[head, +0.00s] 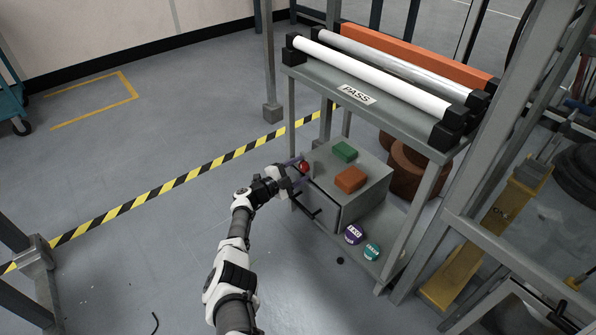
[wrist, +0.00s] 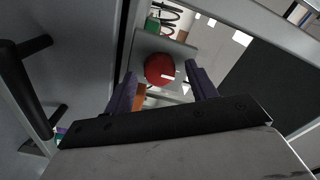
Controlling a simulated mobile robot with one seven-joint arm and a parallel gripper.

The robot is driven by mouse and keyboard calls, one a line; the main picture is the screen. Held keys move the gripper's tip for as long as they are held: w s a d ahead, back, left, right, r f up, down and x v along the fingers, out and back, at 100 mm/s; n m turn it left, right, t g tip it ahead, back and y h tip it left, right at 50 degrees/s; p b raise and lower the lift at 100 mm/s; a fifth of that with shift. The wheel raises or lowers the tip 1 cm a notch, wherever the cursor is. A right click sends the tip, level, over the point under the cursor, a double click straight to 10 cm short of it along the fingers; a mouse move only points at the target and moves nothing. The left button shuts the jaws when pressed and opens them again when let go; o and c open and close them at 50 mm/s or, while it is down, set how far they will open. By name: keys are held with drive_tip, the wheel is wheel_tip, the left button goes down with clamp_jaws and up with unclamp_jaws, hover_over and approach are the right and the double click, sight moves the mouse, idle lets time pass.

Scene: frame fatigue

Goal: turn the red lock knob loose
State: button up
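The red lock knob (head: 304,167) is a small round red knob at the left upper edge of a grey metal box (head: 358,202) on the lower shelf of the stand. In the wrist view the knob (wrist: 159,68) shows as a red disc between and just beyond two purple fingers. My gripper (head: 302,171) is at the knob, with its fingers apart on either side. The wrist view also shows my gripper (wrist: 161,70) open, with visible gaps between each finger and the knob. How far the fingertips reach along the knob is hard to tell.
A green block (head: 344,151) and an orange block (head: 350,180) lie on the box. Black handles (head: 308,206) project from its front. A purple disc (head: 354,234) and a teal disc (head: 372,252) lie beside it. The roller shelf (head: 357,96) overhangs the box. Floor to the left is open.

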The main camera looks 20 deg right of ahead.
drive_tip(key=shift+s+a+r+p, duration=0.1)
drive_tip(key=shift+a+p, duration=0.2)
drive_tip(key=shift+a, duration=0.25)
drive_tip(key=p+v, duration=0.4)
drive_tip(key=v, duration=0.8)
drive_tip(key=shift+s+a, duration=0.2)
drive_tip(key=shift+a, duration=0.1)
